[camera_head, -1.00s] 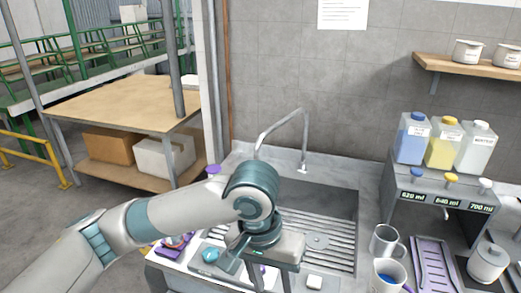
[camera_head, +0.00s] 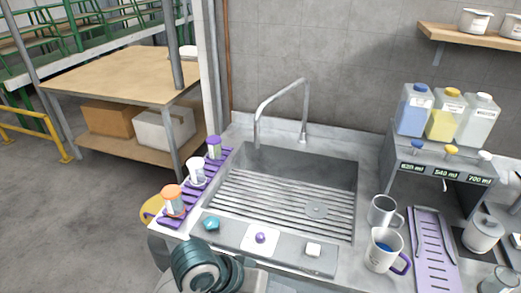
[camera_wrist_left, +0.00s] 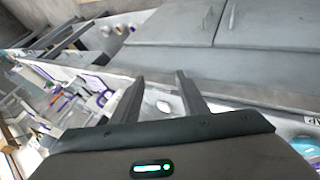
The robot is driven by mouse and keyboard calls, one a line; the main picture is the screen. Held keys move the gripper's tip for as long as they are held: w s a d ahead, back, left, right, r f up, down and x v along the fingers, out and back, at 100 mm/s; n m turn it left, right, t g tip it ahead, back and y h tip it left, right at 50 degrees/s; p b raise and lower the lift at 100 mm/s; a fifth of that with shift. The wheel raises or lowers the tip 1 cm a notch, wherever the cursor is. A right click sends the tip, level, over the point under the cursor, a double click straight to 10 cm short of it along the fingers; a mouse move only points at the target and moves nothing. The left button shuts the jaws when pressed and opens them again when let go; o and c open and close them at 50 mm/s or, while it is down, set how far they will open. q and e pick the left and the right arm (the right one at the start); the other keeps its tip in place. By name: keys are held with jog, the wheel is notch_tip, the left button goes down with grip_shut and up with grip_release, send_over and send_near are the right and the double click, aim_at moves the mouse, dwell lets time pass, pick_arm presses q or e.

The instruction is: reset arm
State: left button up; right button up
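My left arm shows at the bottom left of the head view as teal and grey joint parts (camera_head: 200,268), in front of the counter's near left corner. Its gripper cannot be made out there. In the left wrist view my left gripper (camera_wrist_left: 160,80) has its two dark fingers apart with nothing held between them. The counter with grey cabinet doors (camera_wrist_left: 175,25) lies tilted behind the fingers. My right gripper is in neither view.
The sink (camera_head: 270,205) with its faucet (camera_head: 260,115) is empty. A purple rack (camera_head: 172,218) with bottles stands left of it. Mugs (camera_head: 384,250) and a dispenser (camera_head: 440,165) stand right.

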pick_arm(q)
jog(key=s+a+f+n+y, duration=0.1)
jog(key=s+a+f+y, duration=0.1)
jog(key=s+a+f, duration=0.55)
jog(key=s+a+f+y, duration=0.3)
jog(key=a+f, duration=0.1)
jog(key=a, duration=0.6)
jog(key=s+a+f+n+y, duration=0.1)
jog(key=s+a+f+y, duration=0.1)
jog(key=s+a+f, duration=0.5)
jog(key=s+a+f+b+x, duration=0.1)
jog(key=s+x, duration=0.2)
jog(key=x, duration=1.1)
jog(key=s+a+f+b+x, duration=0.1)
jog(key=s+x, duration=0.2)
jog(key=x, duration=1.1)
jog(key=s+a+f+g+b, duration=0.1)
jog(key=s+a+f+b, duration=0.1)
jog(key=s+f, duration=1.6)
jog(key=shift+s+a+g, duration=0.2)
jog(key=shift+a+g, duration=0.1)
jog(key=shift+a, duration=0.3)
